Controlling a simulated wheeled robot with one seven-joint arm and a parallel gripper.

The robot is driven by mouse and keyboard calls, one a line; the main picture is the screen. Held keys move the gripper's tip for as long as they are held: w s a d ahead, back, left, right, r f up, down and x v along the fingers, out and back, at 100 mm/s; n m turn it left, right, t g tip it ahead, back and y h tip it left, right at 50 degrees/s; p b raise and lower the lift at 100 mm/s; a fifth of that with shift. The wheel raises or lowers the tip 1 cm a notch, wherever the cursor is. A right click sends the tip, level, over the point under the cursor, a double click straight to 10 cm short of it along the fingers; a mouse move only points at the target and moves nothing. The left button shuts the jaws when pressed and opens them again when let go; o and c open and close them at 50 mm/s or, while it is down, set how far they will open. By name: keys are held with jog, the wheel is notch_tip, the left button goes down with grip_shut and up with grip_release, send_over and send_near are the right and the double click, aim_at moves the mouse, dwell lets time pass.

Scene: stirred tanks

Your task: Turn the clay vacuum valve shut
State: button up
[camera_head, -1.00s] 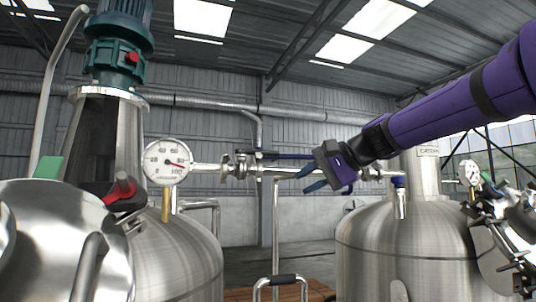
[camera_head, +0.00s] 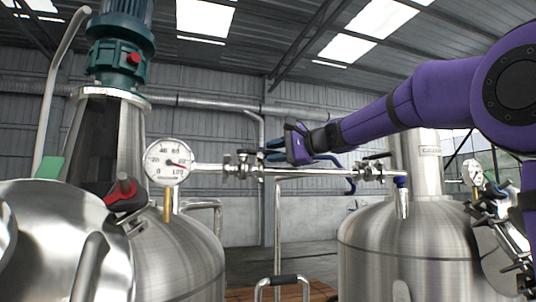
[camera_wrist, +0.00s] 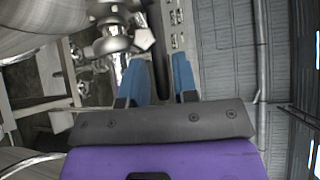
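A metal valve (camera_head: 243,166) sits on the horizontal pipe right of the gauge in the head view; I cannot read a label naming it the clay vacuum valve. Its long black lever (camera_wrist: 159,62) shows in the wrist view, reaching between my two blue fingers, closer to the left one. My gripper (camera_head: 272,150) is at the lever, coming from the right, with its fingers apart on either side of it. In the wrist view my gripper (camera_wrist: 160,80) looks open, with a gap beside the lever. The head view hides most of the lever behind my gripper.
A second valve (camera_head: 370,172) with a black lever is farther right on the pipe. A round pressure gauge (camera_head: 168,162) is at left. Steel tanks (camera_head: 175,255) and (camera_head: 395,240) stand on both sides. A red-handled clamp (camera_head: 124,190) is at lower left.

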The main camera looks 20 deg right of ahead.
jog(key=shift+x, duration=1.1)
grip_shut()
